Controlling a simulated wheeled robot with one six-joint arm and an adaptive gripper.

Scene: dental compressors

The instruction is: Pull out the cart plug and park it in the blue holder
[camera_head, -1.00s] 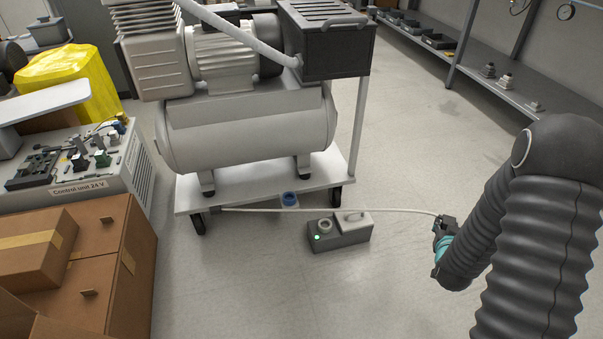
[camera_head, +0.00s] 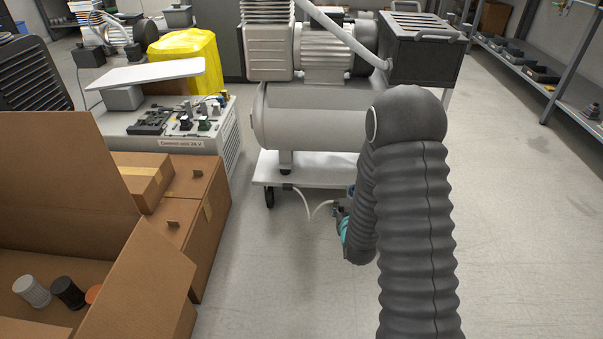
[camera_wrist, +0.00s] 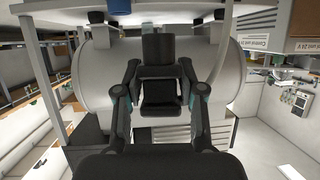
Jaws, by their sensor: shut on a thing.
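My gripper (camera_head: 338,212) is low in front of the cart (camera_head: 325,168), partly covered by my own arm. In the wrist view my gripper (camera_wrist: 160,80) is shut on the dark plug (camera_wrist: 160,96), one finger on each side. The white cable (camera_head: 307,203) sags from under the cart's left part to the gripper. A small piece of the blue holder (camera_head: 351,190) shows beside my arm, close to the gripper, at the cart's front edge. The blue holder (camera_wrist: 132,5) is also cut off at the top of the wrist view. The plug is apart from it.
The compressor tank (camera_head: 305,118) rests on the cart just behind the gripper. Cardboard boxes (camera_head: 185,215) and an open carton (camera_head: 165,285) stand at left, near the control unit (camera_head: 180,143). Floor to the right is clear. The floor socket box is hidden.

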